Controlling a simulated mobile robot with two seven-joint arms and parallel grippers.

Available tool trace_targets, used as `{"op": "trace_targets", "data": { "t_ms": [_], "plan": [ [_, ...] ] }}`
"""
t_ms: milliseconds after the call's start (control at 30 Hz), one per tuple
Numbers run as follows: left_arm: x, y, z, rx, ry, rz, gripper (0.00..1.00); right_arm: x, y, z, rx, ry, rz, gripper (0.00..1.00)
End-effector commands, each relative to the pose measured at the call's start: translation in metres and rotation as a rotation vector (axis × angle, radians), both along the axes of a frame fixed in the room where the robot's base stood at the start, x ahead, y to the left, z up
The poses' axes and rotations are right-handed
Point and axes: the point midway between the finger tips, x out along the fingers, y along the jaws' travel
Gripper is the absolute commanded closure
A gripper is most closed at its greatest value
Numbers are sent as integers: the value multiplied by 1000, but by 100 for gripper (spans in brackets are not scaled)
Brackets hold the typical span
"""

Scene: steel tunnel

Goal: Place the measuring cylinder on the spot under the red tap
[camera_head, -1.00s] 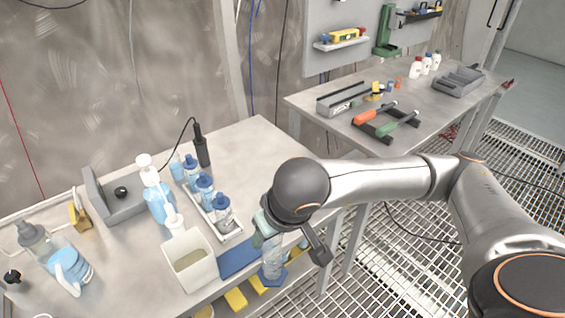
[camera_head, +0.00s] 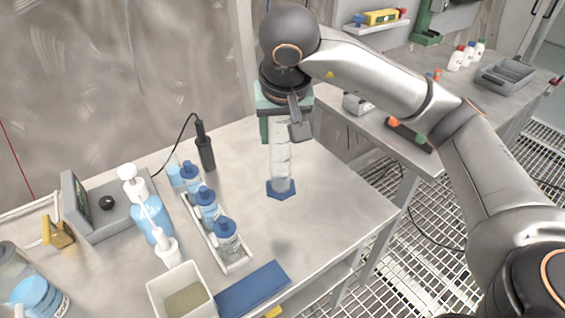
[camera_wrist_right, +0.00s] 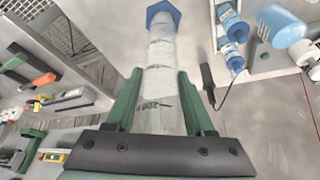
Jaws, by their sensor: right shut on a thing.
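The measuring cylinder (camera_head: 281,165) is a clear tube with a blue hexagonal foot. My right gripper (camera_head: 277,122) is shut on its upper part and holds it upright over the table (camera_head: 330,205). A soft shadow below the foot suggests it is above the surface. In the right wrist view the cylinder (camera_wrist_right: 160,75) lies between the green fingers of the gripper (camera_wrist_right: 160,100), with its blue foot at the top. No red tap and no marked spot show in these views. My left gripper is not in view.
A white tray (camera_head: 238,265) with several blue-capped bottles stands left of the cylinder. A pump bottle (camera_head: 152,220), a white bin (camera_head: 160,292), a blue mat (camera_head: 255,290) and a grey instrument (camera_head: 120,215) are further left and front. The table's right part is clear.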

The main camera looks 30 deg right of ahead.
Motion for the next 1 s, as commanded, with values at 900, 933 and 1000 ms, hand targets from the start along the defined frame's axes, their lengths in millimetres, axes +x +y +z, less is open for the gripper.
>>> {"op": "trace_targets", "data": {
  "t_ms": [900,933,1000],
  "plan": [
    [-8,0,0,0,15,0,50,83,-111,-99,0,4,-7,100],
    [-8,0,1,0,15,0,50,83,-111,-104,0,5,-5,100],
    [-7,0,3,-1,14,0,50,83,-110,-114,0,5,-3,100]
  ]
}}
